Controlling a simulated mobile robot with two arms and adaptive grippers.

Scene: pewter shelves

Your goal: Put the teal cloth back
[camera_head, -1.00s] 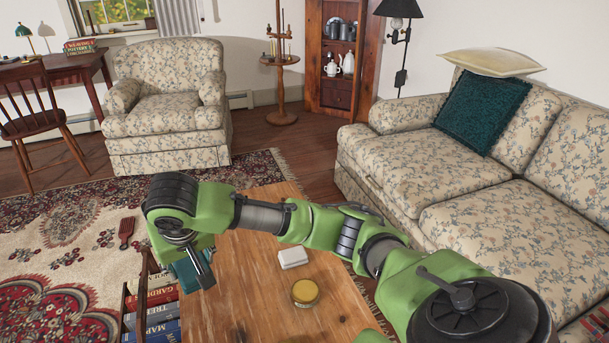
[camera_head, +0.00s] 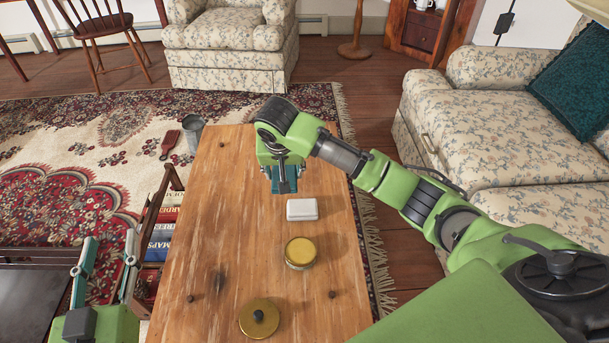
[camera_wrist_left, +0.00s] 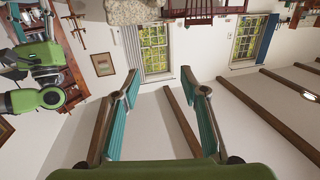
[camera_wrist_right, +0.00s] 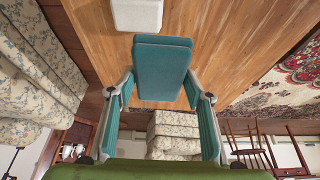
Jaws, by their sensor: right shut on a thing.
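The folded teal cloth (camera_head: 285,178) is in my right gripper (camera_head: 281,184), over the far part of the wooden table in the head view. In the right wrist view the cloth (camera_wrist_right: 162,68) sits flat between the two fingers, with bare tabletop behind it. I cannot tell whether it touches the table. My left gripper (camera_head: 110,247) is at the lower left, left of the table, with its fingers apart and nothing between them. The left wrist view also shows it open (camera_wrist_left: 160,82) and empty.
On the table (camera_head: 225,220) are a white box (camera_head: 302,209), a yellow-topped tin (camera_head: 300,253), a brass lid (camera_head: 259,317) and small dark knobs. A book rack (camera_head: 160,215) and grey bucket (camera_head: 193,133) stand left. The sofa (camera_head: 490,130) is at right.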

